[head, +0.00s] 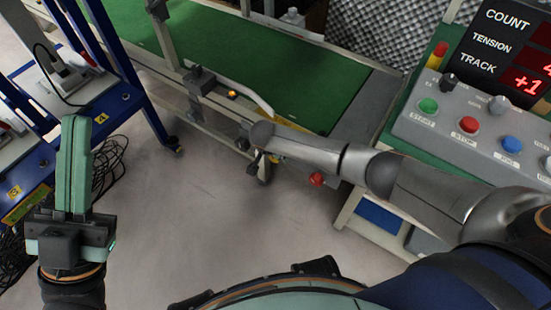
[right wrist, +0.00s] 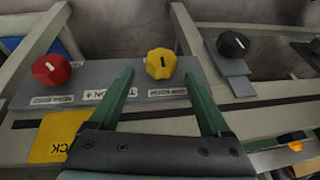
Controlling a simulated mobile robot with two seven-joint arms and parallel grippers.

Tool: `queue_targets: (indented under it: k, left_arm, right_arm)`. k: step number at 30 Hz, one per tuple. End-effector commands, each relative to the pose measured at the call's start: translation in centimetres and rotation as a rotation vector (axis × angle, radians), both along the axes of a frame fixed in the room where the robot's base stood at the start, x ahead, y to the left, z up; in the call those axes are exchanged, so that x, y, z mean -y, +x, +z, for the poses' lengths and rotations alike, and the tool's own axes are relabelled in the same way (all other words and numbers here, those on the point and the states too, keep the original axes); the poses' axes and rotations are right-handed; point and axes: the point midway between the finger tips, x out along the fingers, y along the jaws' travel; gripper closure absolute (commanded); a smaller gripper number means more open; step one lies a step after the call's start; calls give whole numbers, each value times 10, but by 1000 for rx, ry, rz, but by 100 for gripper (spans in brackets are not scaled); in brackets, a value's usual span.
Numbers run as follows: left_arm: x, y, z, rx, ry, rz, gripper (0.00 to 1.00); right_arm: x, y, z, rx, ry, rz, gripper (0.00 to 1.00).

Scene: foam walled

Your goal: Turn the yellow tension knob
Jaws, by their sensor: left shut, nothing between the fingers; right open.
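The yellow knob (right wrist: 160,63) sits on a grey panel in the right wrist view, with a short dark mark on its face standing about upright. My right gripper (right wrist: 159,78) is open, its two green fingers pointing at the panel. The knob shows between and just beyond the fingertips, with a gap to each side; I cannot tell the depth between them. In the head view my right arm reaches to the conveyor's side and its wrist hides most of this spot. My left gripper (head: 75,125) is shut and empty, pointing up at the left, far from the knob.
A red knob (right wrist: 51,69) sits left of the yellow one, and a black knob (right wrist: 232,44) right. The green conveyor belt (head: 240,60) lies behind. A control box (head: 480,125) with buttons and a display stands right. A blue-framed cart (head: 150,110) and loose cables are left.

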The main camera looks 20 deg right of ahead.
Motion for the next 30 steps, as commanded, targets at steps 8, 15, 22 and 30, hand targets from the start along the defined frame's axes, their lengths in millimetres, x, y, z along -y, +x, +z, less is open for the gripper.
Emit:
queue_targets:
  k: [8, 15, 22, 30]
  left_arm:
    - [3, 1, -26, -5, 16, 2, 100]
    - [4, 1, -28, -8, 21, 4, 100]
    - [4, 1, -28, -9, 21, 3, 100]
    - [4, 1, -27, -10, 16, 5, 100]
  right_arm:
    - [6, 11, -29, 1, 1, 2, 18]
    - [7, 12, -31, 1, 1, 2, 18]
    - [7, 12, -31, 1, 1, 2, 29]
    - [7, 12, -31, 1, 1, 2, 59]
